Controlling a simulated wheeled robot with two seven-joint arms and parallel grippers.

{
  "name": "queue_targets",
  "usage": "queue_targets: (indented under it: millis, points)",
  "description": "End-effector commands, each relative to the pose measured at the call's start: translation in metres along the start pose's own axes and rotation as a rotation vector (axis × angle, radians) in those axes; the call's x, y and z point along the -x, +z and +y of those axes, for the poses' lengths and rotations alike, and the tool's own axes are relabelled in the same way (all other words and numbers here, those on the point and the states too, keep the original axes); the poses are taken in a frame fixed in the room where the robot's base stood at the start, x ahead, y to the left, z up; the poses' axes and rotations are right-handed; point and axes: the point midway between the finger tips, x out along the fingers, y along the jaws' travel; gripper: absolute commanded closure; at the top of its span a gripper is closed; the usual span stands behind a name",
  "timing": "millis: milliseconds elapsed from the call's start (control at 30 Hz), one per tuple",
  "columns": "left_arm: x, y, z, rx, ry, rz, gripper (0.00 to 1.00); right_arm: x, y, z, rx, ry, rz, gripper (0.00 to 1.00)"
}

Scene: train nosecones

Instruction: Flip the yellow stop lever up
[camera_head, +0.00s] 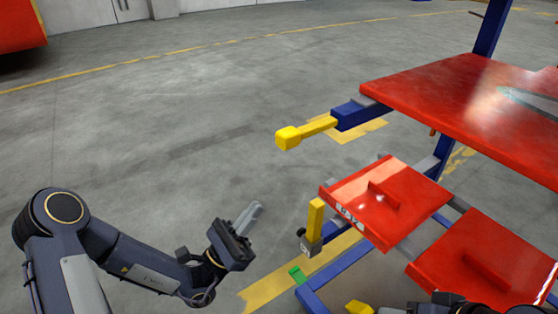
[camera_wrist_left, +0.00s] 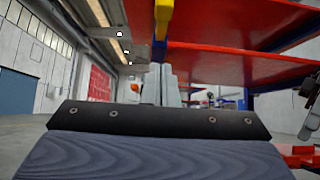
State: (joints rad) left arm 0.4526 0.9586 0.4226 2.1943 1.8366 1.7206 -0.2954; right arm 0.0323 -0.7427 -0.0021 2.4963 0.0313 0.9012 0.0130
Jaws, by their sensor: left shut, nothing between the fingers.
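A yellow stop lever (camera_head: 290,137) sticks out level to the left from a blue arm at the upper red shelf in the head view. In the left wrist view, a yellow part (camera_wrist_left: 163,18) with blue behind it shows at the top centre, above my fingers. A second yellow lever (camera_head: 315,217) stands upright on a grey bracket by the lower red panels. My left gripper (camera_head: 250,215) is shut and empty, apart from both levers, left of the upright one and below the level one. Dark parts at the head view's bottom edge may be my right arm; its fingers cannot be made out.
The large upper red shelf (camera_head: 470,95) overhangs two lower red panels with raised handles (camera_head: 390,200). A blue post (camera_head: 490,28) rises at the back right. The grey floor (camera_head: 150,130) left of the rack is open.

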Motion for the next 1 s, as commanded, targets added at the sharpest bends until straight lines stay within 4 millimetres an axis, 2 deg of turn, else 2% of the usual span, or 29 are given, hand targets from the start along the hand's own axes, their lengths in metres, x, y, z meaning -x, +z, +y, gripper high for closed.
queue_targets:
  millis: [167, 567, 600, 800, 1000]
  points:
    - [-0.02, 0.001, -0.001, -0.001, -0.007, -0.003, 1.0, 0.0, 0.0, 0.0, 0.0, 0.0, 0.0, 0.47]
    - [-0.103, 0.001, -0.002, -0.001, -0.006, -0.004, 1.0, -0.004, 0.002, 0.002, 0.0, 0.0, 0.0, 0.47]
    - [-0.107, 0.008, -0.001, -0.005, -0.006, -0.004, 1.0, -0.004, 0.002, 0.002, 0.0, 0.0, 0.0, 0.47]
    - [-0.123, 0.024, -0.001, -0.001, -0.003, -0.001, 1.0, -0.004, 0.002, 0.002, 0.0, 0.0, 0.0, 0.47]
    - [-0.127, 0.029, -0.001, 0.0, -0.003, 0.0, 1.0, -0.004, 0.002, 0.002, 0.0, 0.0, 0.0, 0.47]
